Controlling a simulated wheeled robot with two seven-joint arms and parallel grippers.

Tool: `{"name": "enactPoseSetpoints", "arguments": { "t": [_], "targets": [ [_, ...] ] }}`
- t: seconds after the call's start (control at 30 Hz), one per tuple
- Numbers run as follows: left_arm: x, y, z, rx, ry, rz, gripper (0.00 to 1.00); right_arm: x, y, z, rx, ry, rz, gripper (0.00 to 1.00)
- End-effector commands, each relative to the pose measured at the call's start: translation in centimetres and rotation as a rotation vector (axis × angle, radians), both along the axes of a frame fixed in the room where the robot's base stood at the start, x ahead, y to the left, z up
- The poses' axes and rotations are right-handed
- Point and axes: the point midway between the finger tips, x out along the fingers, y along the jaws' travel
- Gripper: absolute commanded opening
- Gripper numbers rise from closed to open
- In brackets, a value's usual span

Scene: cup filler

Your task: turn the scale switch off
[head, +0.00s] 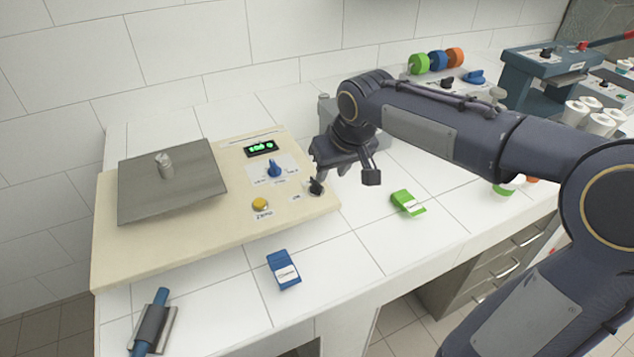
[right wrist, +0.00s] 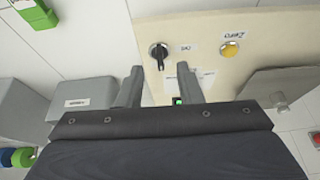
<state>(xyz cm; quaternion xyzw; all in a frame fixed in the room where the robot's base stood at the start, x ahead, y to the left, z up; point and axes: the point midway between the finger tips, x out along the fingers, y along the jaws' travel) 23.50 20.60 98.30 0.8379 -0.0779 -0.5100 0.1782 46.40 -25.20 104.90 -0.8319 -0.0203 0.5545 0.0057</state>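The scale (head: 130,245) is a cream panel with a square grey plate and a cylindrical weight on it. Its display (head: 261,148) is lit with green digits. The scale switch (head: 316,187) is a black rotary knob at the panel's right front corner. In the right wrist view the switch (right wrist: 158,52) stands on a pale round base beside a small label. My right gripper (head: 330,172) is over that corner, pointing down at the switch. Its two fingers (right wrist: 159,80) are apart with nothing between their tips; the switch lies just beyond them. My left gripper is not in view.
A yellow zero button (head: 260,204) and a blue knob (head: 274,168) are on the panel near the switch. A blue box (head: 283,269) and a green box (head: 408,203) lie on the white tiled counter. A grey box (right wrist: 83,100) stands close behind the gripper.

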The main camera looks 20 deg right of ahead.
Motion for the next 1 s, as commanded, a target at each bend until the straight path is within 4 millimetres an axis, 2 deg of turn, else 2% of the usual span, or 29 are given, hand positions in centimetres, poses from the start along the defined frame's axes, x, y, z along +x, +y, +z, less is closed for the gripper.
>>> {"name": "enactPoseSetpoints", "arguments": {
  "t": [0.03,0.1,0.2,0.37,0.7,1.0],
  "targets": [
    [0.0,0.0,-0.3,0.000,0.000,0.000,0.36,1.7,0.1,-0.6,-0.010,0.006,0.004,0.33],
    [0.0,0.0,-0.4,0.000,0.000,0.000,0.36,3.1,0.1,-0.8,-0.023,0.004,0.006,0.33],
    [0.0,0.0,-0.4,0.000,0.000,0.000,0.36,4.2,0.2,-1.1,-0.032,0.003,0.007,0.33],
    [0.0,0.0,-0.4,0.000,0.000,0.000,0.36,5.0,0.2,-2.5,-0.033,0.006,0.006,0.33],
    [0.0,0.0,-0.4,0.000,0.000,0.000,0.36,6.9,0.3,-7.2,-0.032,0.005,0.006,0.33],
    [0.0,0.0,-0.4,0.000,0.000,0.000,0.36,7.3,0.3,-8.1,-0.032,0.002,0.006,0.33]
  ]
}}
